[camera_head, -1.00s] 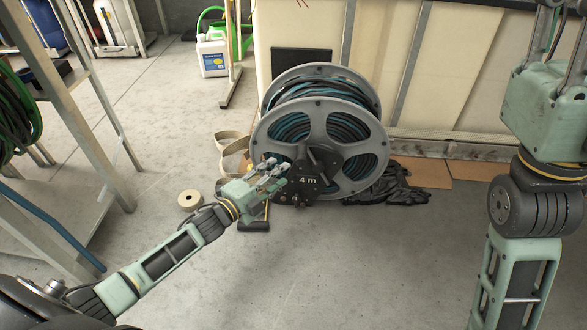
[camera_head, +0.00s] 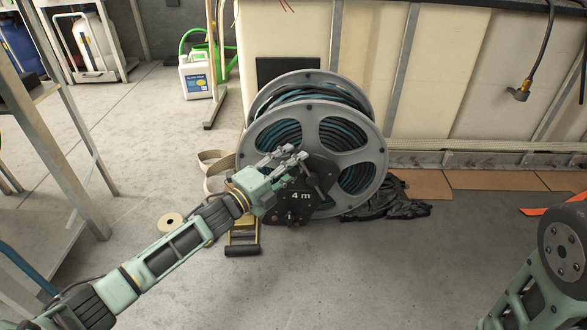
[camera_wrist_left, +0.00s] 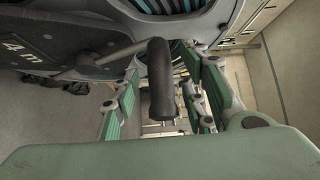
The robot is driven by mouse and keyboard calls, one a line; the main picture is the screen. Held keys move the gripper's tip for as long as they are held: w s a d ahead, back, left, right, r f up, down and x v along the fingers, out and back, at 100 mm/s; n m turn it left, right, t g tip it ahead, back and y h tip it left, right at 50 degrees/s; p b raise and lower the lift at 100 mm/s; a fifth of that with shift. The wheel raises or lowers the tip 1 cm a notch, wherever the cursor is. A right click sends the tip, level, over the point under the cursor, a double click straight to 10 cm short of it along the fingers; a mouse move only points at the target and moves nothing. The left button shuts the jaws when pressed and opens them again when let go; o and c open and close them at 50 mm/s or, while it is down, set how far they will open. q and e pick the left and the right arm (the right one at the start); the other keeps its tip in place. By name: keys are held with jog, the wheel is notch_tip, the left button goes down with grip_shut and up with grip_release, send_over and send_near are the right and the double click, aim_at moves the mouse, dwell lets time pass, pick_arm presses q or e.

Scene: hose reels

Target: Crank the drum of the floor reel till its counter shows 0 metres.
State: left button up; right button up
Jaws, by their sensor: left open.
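The floor reel (camera_head: 355,158) stands on the concrete with dark and teal hose wound on its grey drum. Its black counter plate (camera_head: 288,211) reads 4 m, and the reading also shows sideways in the left wrist view (camera_wrist_left: 25,48). The crank's black grip (camera_wrist_left: 161,80) lies between the fingers of my left gripper (camera_wrist_left: 165,105) in the left wrist view. My left gripper also shows in the head view (camera_head: 287,160), in front of the drum's hub, with its fingers open. They are not closed on the grip. My right gripper is out of view; only part of my right arm shows.
A black floor handle (camera_head: 242,250) and a tape roll (camera_head: 172,222) lie left of the reel. Black crumpled plastic (camera_head: 400,205) lies to its right. A metal shelf (camera_head: 60,150) stands at left, a white jug (camera_head: 196,76) behind. The floor in front is clear.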

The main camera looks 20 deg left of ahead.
pick_arm(q)
jog(key=shift+w+d, duration=0.15)
jog(key=shift+w, duration=0.15)
jog(key=shift+c, duration=0.2)
grip_shut()
